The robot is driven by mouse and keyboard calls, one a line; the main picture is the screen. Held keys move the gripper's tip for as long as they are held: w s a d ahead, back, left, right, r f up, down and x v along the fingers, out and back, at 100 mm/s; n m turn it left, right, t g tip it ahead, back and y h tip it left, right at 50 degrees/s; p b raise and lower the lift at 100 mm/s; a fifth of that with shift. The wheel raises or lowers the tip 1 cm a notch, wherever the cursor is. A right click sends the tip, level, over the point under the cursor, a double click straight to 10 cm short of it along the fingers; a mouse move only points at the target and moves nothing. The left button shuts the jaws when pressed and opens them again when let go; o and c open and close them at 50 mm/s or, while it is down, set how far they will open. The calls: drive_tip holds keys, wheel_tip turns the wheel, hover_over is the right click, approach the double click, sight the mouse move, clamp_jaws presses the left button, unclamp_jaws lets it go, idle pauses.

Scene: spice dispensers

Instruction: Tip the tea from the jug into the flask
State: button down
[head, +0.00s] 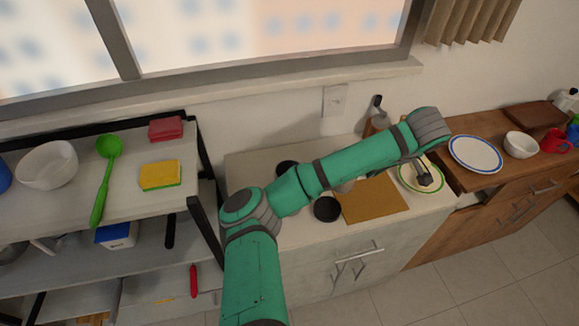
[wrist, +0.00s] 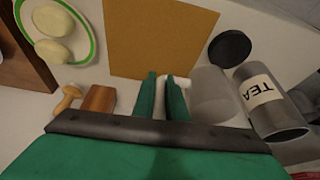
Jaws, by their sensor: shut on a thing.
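In the wrist view my gripper (wrist: 161,84) is shut on a small white piece that looks like the handle of a frosted, translucent vessel (wrist: 212,95), which I take for the jug. The vessel is just right of my fingers; its contents are not discernible. Next to it on the right is a dark grey canister (wrist: 283,122) with a white TEA label, perhaps the flask. A black round disc (wrist: 229,47) lies by these two. It also shows in the head view (head: 327,209). My arm hides much of this group in the head view, and the fingertips are not clear there.
A tan board (head: 372,200) lies on the counter, beside a green-rimmed plate (wrist: 88,30) with two pale round items. A wooden block (wrist: 98,99) and a small wooden knobbed tool (wrist: 66,99) stand left of my fingers. A shelf (head: 55,210) stands at the left.

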drive_tip(key=shift+s+a+r+h, duration=0.15)
drive_tip(key=shift+r+h, duration=0.15)
drive_tip(key=shift+r, duration=0.15)
drive_tip(key=shift+s+a+r+h, duration=0.1)
drive_tip(key=shift+r+h, duration=0.2)
drive_tip(key=shift+r, duration=0.1)
drive_tip(key=shift+a+r+n+t+h, duration=0.15)
drive_tip(key=shift+a+r+h, duration=0.15)
drive_tip(key=shift+r+h, duration=0.25)
drive_tip(key=shift+a+r+n+t+h, duration=0.1)
drive_tip(key=shift+a+r+t+h, duration=0.2)
drive_tip(key=shift+r, duration=0.45)
drive_tip(key=shift+a+r+n+t+h, duration=0.15)
drive_tip(key=shift+a+r+h, duration=0.15)
drive_tip(key=shift+r+h, duration=0.3)
drive_tip(key=s+a+r+n+t+h+p, duration=0.1)
drive_tip(key=a+r+h, duration=0.4)
drive_tip(key=r, duration=0.3)
drive_tip(key=shift+r+h, duration=0.25)
drive_tip(key=shift+h, duration=0.1)
drive_tip(key=shift+r+n+t, duration=0.2)
drive_tip(key=shift+n+t, duration=0.1)
drive_tip(key=shift+a+r+h+p, duration=0.25)
drive_tip(key=shift+h+p, duration=0.1)
drive_tip(key=shift+h, duration=0.15)
drive_tip(key=shift+s+a+r, duration=0.1)
drive_tip(key=shift+r, duration=0.1)
